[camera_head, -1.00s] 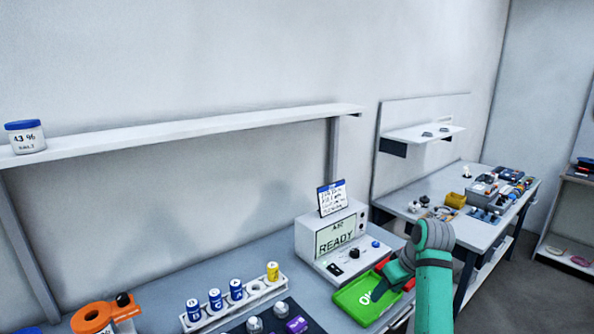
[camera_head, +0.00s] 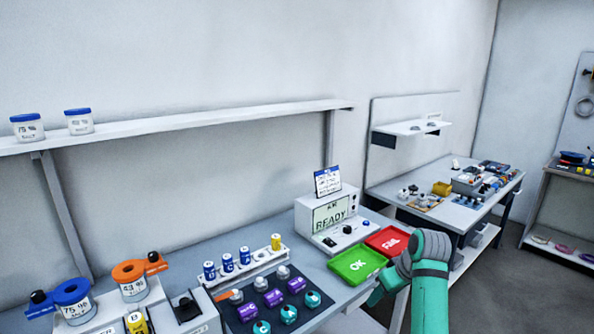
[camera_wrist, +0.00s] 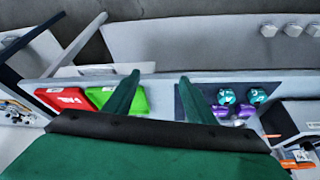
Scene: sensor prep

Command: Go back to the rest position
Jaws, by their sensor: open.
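My gripper (camera_wrist: 158,98) shows in the wrist view with its two green fingers spread apart and nothing between them. It is over the front edge of the workbench, between the green OK tray and the dark mat. In the head view my green arm (camera_head: 428,285) is at the lower right, in front of the trays, and the fingertips are not clear there.
The green OK tray (camera_head: 358,276) and red FAIL tray (camera_head: 386,251) look empty. A dark mat (camera_head: 245,311) holds several purple, teal and grey parts.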

